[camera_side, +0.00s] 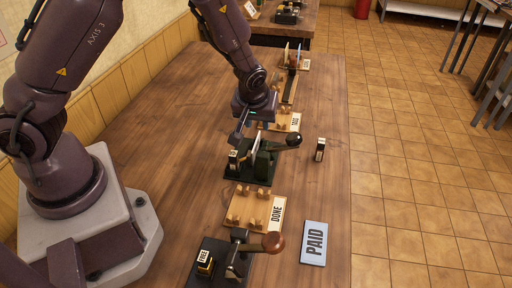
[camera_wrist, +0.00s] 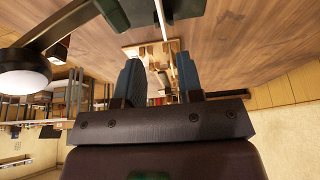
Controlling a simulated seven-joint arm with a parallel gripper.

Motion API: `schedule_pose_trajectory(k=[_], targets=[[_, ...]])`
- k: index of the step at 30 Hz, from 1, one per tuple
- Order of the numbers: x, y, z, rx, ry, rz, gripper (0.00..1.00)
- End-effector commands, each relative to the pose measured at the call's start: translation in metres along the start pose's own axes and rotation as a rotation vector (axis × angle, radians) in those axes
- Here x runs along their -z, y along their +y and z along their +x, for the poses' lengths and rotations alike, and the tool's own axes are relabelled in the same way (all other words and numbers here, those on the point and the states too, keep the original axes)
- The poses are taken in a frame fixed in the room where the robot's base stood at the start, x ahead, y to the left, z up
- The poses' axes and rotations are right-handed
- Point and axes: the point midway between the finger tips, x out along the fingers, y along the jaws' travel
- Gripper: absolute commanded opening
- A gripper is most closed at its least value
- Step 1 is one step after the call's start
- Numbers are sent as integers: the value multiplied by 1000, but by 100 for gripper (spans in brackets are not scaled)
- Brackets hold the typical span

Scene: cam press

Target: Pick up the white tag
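The white tag (camera_side: 256,146) appears as a thin pale plate standing slightly tilted in the dark green press (camera_side: 259,172). In the wrist view the white tag (camera_wrist: 161,18) shows nearly edge-on between green press parts, beyond the fingertips at the top. My gripper (camera_side: 251,132) is just above and behind the press in the side view. In the wrist view my gripper (camera_wrist: 158,72) has its two blue-grey fingers apart with nothing between them. I cannot tell the exact gap between fingers and tag. The tag's lower part is hidden by the press.
A wooden DONE rack (camera_side: 240,207), a brown-knobbed press (camera_side: 238,262) and a blue PAID card (camera_side: 314,243) are nearer. Another labelled rack (camera_side: 287,122) stands behind. A small upright block (camera_side: 320,150) stands right. Table left is clear.

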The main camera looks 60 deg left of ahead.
Motion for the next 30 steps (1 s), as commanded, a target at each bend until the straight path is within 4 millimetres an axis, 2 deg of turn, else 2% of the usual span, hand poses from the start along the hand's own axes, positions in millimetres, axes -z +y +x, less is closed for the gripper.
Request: schedule_pose_trajectory(k=[3,10,18,27,28,30], targets=[[0,-1,18,3,-1,1,34],[1,-2,34,2,-2,0,34],[4,-6,73,2,-2,1,34],[4,-5,78,-1,-1,2,34],[4,-5,78,-1,-1,2,32],[4,-5,78,0,-1,2,16]])
